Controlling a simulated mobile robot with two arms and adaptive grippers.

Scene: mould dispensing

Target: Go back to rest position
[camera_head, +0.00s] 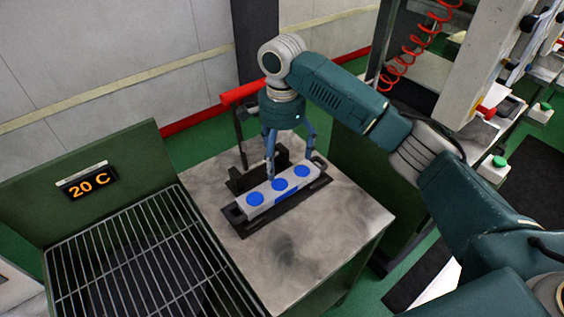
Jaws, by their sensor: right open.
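My right gripper (290,150) is at the far end of my right arm, which comes in from the right. It is open, pointing down, with its fingers just above and around the far part of the mould. The mould (268,207) is a light grey bar with a row of three blue round spots on top. It lies on a dark holder (240,229) on the metal table (345,225). I cannot tell whether the fingertips touch the mould. My left gripper is not in view.
A dark bracket with a red handle (241,93) stands behind the mould. A metal grate (140,255) with a green back panel and a "20 C" display (90,184) is at the left. Machines with green buttons (499,161) and a red coiled cable (400,65) are at the right. The table's front is clear.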

